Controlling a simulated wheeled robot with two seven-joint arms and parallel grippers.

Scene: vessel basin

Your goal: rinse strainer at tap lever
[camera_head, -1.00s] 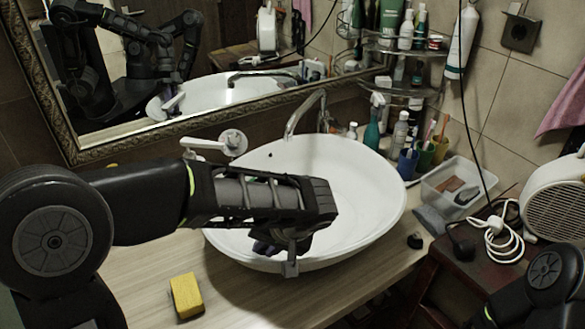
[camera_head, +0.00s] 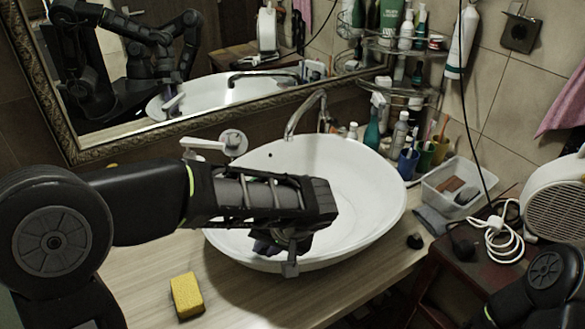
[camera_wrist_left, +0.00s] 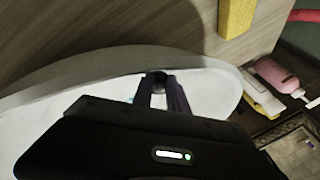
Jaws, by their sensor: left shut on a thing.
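My left gripper (camera_head: 288,262) reaches in from the left over the front of the white basin (camera_head: 375,190). In the left wrist view its two fingers (camera_wrist_left: 160,88) are close together, shut on a small dark thing (camera_wrist_left: 157,77) near the basin rim. I take this to be the strainer; its shape is mostly hidden by the hand. The tap (camera_head: 305,112) arches over the back of the basin. A white lever (camera_head: 203,145) on a round plate stands behind the basin's left side, apart from the gripper. My right gripper is out of view.
A yellow sponge (camera_head: 186,296) lies on the wooden counter (camera_head: 140,280), front left. Bottles and cups (camera_head: 408,160) crowd the right back. A clear tray (camera_head: 450,185) stands right of the basin. A mirror (camera_head: 200,75) closes off the back.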

